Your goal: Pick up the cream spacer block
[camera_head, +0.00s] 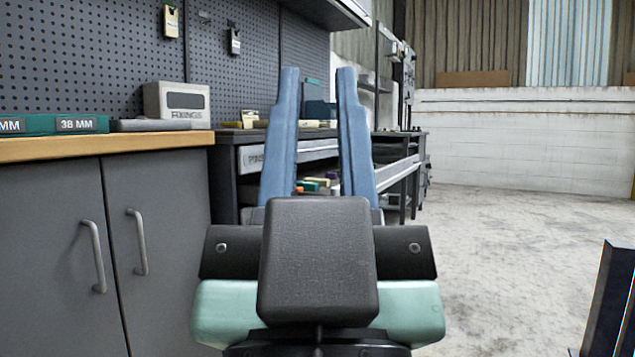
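My gripper (318,75) reaches forward in the middle of the view, its two blue fingers upright and apart with nothing held between them. I cannot pick out the cream spacer block for certain. Small cream or yellowish pieces (250,117) lie on the far bench top, left of my fingers, too small to identify. Between the fingers, several small coloured pieces (312,186), among them orange, green and purple ones, show lower down by the far bench. My fingers and wrist hide part of that area.
A grey cabinet (60,250) with a wooden top (60,147) stands close on the left. It carries a pale box (178,103) and a green strip marked 38 MM (76,124). The dark far bench (222,185) stands ahead. Open concrete floor (500,240) lies to the right.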

